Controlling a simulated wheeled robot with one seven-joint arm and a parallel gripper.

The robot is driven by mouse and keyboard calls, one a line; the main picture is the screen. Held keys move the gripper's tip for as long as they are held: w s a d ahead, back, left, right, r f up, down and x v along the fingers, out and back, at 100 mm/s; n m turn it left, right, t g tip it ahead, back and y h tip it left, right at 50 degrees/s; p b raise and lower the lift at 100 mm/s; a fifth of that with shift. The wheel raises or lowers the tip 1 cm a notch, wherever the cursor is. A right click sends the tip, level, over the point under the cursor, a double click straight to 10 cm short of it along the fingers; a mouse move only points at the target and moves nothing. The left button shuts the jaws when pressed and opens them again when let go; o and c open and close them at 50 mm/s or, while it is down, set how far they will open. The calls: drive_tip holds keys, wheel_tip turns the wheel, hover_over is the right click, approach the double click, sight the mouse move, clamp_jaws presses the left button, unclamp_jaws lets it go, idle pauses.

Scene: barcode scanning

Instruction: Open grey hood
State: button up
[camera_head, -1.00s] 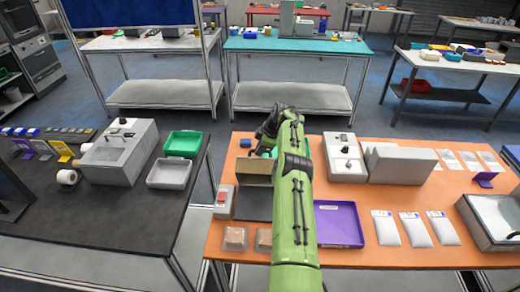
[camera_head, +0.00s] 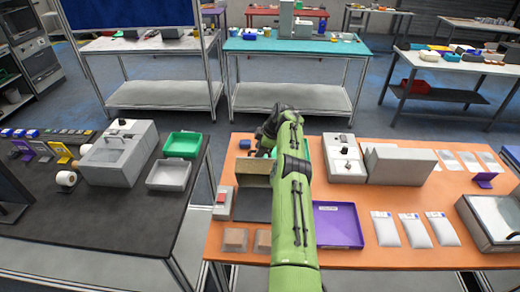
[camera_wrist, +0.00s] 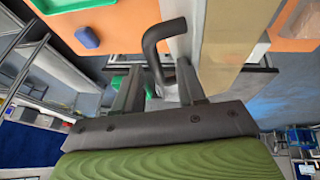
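A box-like hood with a tan face (camera_head: 256,173) stands at the left of the orange table, behind a dark grey plate. In the wrist view its grey edge (camera_wrist: 184,30) and beige panel (camera_wrist: 224,45) are close to my gripper. A dark bent handle (camera_wrist: 153,45) sticks out from the grey edge. My gripper (camera_wrist: 157,82) is at this handle, with its two fingers apart and the handle's bar reaching between them. A gap shows beside the bar, so the fingers do not look closed on it. In the head view my arm hides the gripper's fingertips.
On the orange table (camera_head: 385,255) are a small box with a red button (camera_head: 222,203), a purple tray (camera_head: 338,226), a white-grey device (camera_head: 344,160), a grey box (camera_head: 400,164) and white pouches (camera_head: 415,230). A black table (camera_head: 110,225) stands left across a gap.

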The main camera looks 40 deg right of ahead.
drive_tip(key=v, duration=1.5)
drive_tip(key=shift+s+r, duration=0.2)
drive_tip(key=shift+r, duration=0.15)
drive_tip(key=shift+c, duration=0.3)
